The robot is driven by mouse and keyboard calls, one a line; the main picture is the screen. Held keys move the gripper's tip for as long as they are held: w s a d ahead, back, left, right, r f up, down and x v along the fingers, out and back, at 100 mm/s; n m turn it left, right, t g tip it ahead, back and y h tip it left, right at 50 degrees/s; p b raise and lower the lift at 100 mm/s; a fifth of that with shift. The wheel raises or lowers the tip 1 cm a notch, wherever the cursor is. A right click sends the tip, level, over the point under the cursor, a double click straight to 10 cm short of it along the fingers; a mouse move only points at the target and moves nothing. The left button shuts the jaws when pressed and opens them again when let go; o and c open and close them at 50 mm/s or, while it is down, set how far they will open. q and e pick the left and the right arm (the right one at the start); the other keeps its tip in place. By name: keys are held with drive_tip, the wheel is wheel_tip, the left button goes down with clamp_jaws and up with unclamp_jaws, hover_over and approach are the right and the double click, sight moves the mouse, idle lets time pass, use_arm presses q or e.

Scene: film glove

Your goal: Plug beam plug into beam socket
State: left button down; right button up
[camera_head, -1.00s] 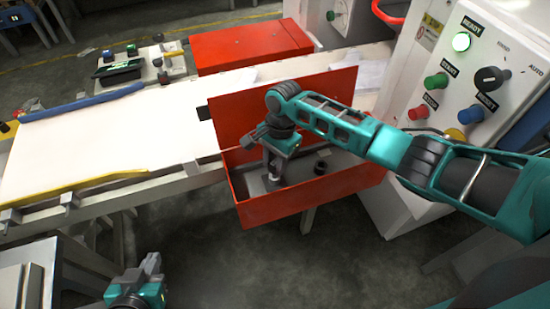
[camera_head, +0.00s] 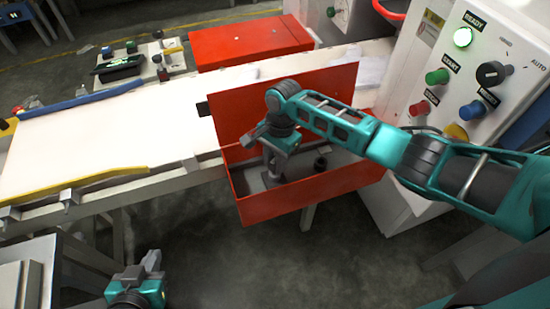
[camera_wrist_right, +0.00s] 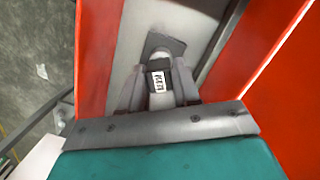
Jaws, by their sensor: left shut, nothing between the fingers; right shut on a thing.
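My right gripper (camera_head: 272,180) reaches down into the open red box (camera_head: 300,197). In the right wrist view its fingers (camera_wrist_right: 160,88) are shut on a dark piece with a white printed label, which I take for the beam plug (camera_wrist_right: 158,79). A dark grey square-edged part (camera_wrist_right: 162,45) lies just beyond the fingertips on the grey box floor; I cannot tell whether the plug touches it or whether it is the beam socket. A small black round part (camera_head: 320,164) stands in the box to the right of the gripper. My left gripper (camera_head: 151,262) is shut and empty at the lower left.
The red box's raised lid (camera_head: 230,110) stands behind my right gripper, and its walls closely surround it. A white work table (camera_head: 120,135) extends left. A control panel (camera_head: 465,85) with coloured buttons and a lit green lamp stands right. A closed red box (camera_head: 250,45) sits behind.

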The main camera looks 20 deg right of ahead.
drive_tip(key=shift+f+b, duration=0.35)
drive_tip(key=shift+f, duration=0.45)
drive_tip(key=o, duration=1.1)
drive_tip(key=shift+r, duration=0.1)
